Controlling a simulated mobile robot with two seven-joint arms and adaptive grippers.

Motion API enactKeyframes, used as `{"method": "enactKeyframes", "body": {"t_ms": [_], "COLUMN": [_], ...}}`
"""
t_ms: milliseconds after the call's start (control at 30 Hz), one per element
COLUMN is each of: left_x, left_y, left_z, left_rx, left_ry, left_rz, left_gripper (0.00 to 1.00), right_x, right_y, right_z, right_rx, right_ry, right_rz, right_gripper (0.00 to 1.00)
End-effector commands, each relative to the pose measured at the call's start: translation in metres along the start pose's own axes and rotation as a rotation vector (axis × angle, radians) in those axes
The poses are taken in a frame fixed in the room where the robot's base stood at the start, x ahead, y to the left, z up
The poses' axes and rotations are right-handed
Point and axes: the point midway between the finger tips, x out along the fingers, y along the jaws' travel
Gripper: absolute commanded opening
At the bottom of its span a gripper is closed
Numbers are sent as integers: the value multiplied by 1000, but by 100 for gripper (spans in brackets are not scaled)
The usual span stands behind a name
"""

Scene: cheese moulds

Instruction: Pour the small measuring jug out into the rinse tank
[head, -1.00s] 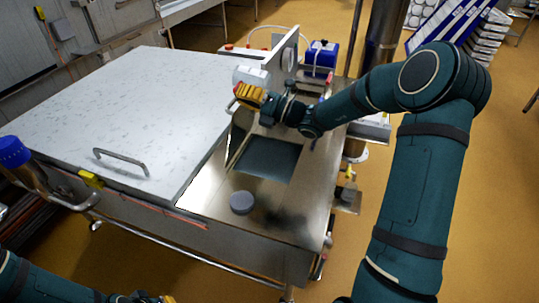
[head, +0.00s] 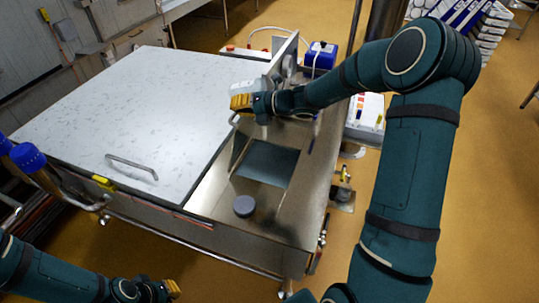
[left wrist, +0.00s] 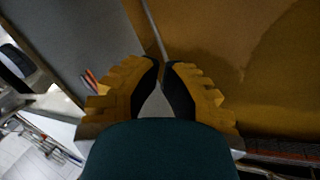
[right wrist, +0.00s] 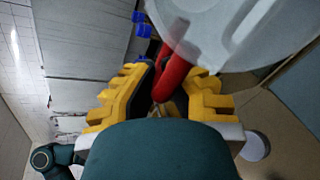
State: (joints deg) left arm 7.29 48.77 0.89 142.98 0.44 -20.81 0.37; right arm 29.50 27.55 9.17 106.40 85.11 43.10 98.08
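The small measuring jug (head: 250,86) is whitish and translucent, with a red handle that shows in the right wrist view (right wrist: 172,75). My right gripper (head: 243,103) is shut on that handle and holds the jug near the far end of the steel bench. The jug's contents and exact tilt are hard to tell. The rinse tank (head: 268,163) seems to be the dark rectangular opening in the bench, nearer than the jug. My left gripper (head: 172,289) is low at the front left, its fingertips nearly together (left wrist: 163,63) with nothing seen between them.
A large pale lid (head: 130,110) with a bar handle covers the vat on the left. A grey round piece (head: 244,205) sits on the bench in front of the opening. An upright panel (head: 287,58) and a blue container (head: 321,55) stand behind.

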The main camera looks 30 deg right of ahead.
Motion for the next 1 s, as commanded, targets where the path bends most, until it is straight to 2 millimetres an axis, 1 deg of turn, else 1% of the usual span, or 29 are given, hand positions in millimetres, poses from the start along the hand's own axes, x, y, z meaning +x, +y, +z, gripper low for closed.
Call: {"method": "enactKeyframes", "body": {"t_ms": [33,267,500,1000], "left_x": [-9,-30,-56,-109], "left_y": [3,11,20,37], "left_z": [-3,-13,-17,-22], "left_rx": [-1,-8,-9,-7], "left_ry": [5,26,31,28], "left_rz": [-1,-2,1,11], "left_gripper": [0,0,0,0], "right_x": [0,2,4,3], "right_y": [3,0,-2,2], "right_z": [2,-1,-3,0], "right_rx": [1,0,1,0], "right_ry": [8,43,79,139], "right_rz": [-11,-66,-124,-220], "right_gripper": [0,0,0,0]}}
